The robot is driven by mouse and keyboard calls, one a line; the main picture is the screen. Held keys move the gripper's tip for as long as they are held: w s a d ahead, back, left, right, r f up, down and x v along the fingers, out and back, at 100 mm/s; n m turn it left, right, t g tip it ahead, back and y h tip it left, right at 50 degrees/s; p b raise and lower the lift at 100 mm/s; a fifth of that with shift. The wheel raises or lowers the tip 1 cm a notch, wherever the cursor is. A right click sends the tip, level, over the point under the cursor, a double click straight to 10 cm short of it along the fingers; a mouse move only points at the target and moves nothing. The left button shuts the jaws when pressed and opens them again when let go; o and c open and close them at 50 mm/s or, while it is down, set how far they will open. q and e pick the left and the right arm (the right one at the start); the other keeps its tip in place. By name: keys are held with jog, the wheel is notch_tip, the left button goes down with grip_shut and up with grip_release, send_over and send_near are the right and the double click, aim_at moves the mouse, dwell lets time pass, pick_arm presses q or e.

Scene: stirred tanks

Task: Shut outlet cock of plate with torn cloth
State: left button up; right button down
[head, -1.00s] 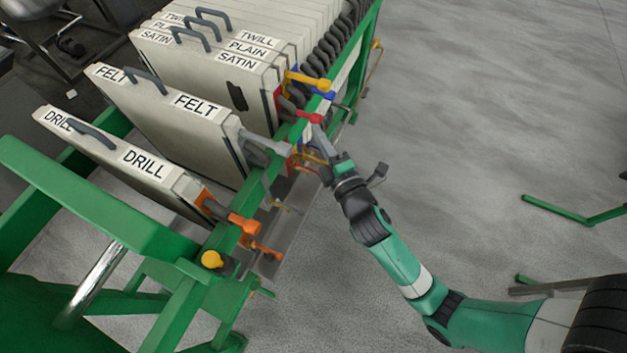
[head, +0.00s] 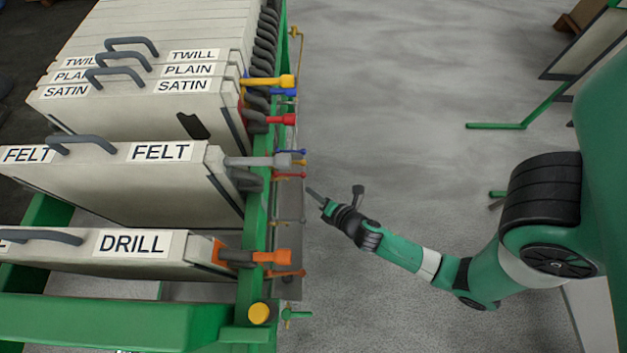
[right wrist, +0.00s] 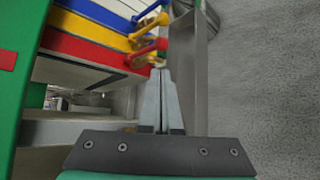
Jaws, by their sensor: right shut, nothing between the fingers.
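A rack of white filter plates stands at the left of the head view. The SATIN plate (head: 100,108) has a dark ragged patch (head: 193,126) on its face, like a tear. A red-handled cock (head: 267,119) sticks out at its right end, with a yellow one (head: 267,82) behind. The FELT plate (head: 110,175) has a light grey cock (head: 262,161), and the DRILL plate (head: 60,254) an orange one (head: 258,256). Smaller coloured cocks sit lower outside the rail. My right gripper (head: 312,193) is shut and empty, apart from the rail. The right wrist view shows its closed fingers (right wrist: 160,78). My left gripper is out of view.
A green rail (head: 262,215) runs along the plate ends, with a grey trough (head: 290,235) below outside it. The right wrist view also shows the trough (right wrist: 195,75) and coloured cock handles (right wrist: 150,25).

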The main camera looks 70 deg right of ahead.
aim_at(292, 175)
jog(key=b+x, duration=0.1)
jog(key=x, duration=0.5)
jog(key=shift+w+d+f+b, duration=0.15)
jog(key=shift+w+d+b, duration=0.05)
jog(key=shift+w+b, duration=0.1)
jog(key=shift+s, duration=0.1)
